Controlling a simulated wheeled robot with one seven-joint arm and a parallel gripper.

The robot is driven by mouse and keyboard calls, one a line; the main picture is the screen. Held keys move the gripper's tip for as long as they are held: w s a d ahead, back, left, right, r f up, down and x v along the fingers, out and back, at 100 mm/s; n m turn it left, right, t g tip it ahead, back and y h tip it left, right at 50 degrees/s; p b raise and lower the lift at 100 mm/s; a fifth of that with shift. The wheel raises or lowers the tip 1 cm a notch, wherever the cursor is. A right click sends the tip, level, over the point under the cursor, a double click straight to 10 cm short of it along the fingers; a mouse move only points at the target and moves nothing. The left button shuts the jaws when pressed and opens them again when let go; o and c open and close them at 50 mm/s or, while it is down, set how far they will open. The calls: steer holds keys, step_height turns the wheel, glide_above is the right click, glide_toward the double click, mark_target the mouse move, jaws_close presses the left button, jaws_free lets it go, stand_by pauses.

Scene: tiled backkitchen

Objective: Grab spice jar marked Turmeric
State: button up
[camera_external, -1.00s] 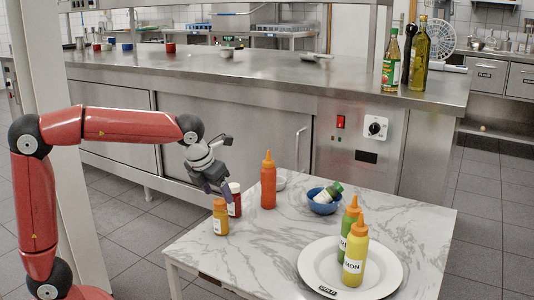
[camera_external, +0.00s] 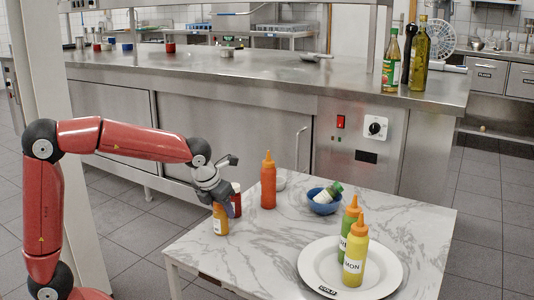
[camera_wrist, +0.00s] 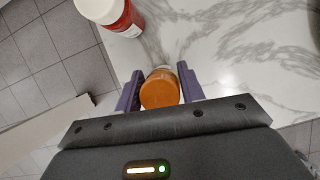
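A small jar with an orange-brown cap (camera_external: 220,221) stands upright near the left edge of the marble-top table (camera_external: 265,255). Its label is too small to read, so I cannot tell if it says Turmeric. In the wrist view the jar (camera_wrist: 160,90) shows from above, between my two purple fingers. My gripper (camera_wrist: 160,88) is open around its cap, with a narrow gap on each side. In the external view my gripper (camera_external: 221,198) is down at the jar's top and hides part of it.
A red jar with a white cap (camera_wrist: 118,14) stands close behind; my gripper partly covers it in the external view. An orange bottle (camera_external: 268,182), a blue bowl (camera_external: 322,207) with a tilted green-capped jar, and a white plate (camera_external: 385,275) with two bottles stand farther right.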

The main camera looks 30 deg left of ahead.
steer(key=c, duration=0.5)
